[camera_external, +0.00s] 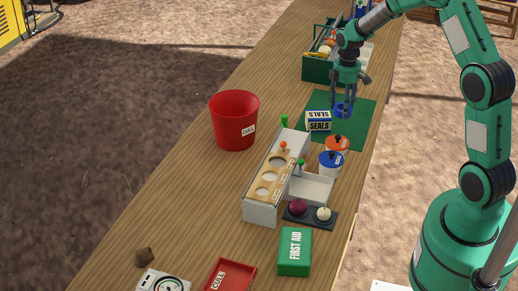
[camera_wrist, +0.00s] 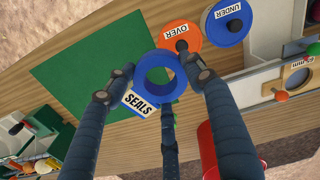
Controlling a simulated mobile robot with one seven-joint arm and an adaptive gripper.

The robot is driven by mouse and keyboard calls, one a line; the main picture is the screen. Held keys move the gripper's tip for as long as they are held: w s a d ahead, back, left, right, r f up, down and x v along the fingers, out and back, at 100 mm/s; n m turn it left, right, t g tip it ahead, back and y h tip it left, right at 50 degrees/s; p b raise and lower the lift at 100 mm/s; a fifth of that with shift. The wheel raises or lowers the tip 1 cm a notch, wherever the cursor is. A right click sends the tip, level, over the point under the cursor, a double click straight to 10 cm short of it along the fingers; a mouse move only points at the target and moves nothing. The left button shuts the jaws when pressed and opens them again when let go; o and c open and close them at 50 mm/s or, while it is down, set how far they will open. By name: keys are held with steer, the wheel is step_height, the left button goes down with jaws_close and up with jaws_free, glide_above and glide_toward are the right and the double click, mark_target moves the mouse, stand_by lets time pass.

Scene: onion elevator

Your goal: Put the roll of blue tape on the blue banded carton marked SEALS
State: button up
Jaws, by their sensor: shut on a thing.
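The roll of blue tape (camera_wrist: 159,73) is between the fingers of my gripper (camera_wrist: 160,84) in the wrist view. My gripper (camera_external: 343,108) is shut on it, and the tape (camera_external: 341,111) shows partly behind the fingers in the external view. The blue banded carton marked SEALS (camera_external: 318,121) stands on the green mat, just left of the gripper in the external view. In the wrist view the carton (camera_wrist: 138,102) is partly hidden by the tape and a finger. How high the tape is above the mat is hard to tell.
The green mat (camera_external: 357,133) has free room. Orange OVER (camera_external: 337,144) and blue UNDER (camera_external: 331,161) lidded tubs stand near the carton. A white sizing box (camera_external: 262,203), a red bucket (camera_external: 234,122) and a green crate (camera_external: 316,68) stand around.

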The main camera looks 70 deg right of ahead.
steer(key=f, duration=0.5)
steer(key=shift+s+d, duration=0.35)
steer(key=shift+d, duration=0.05)
steer(key=shift+w+d, duration=0.1)
steer(key=shift+w, duration=0.05)
steer(key=b, duration=0.2)
glide_above(319, 114)
steer(key=shift+f, duration=0.75)
steer(key=shift+f, duration=0.1)
steer(key=shift+f, duration=1.65)
steer(key=shift+f, duration=0.15)
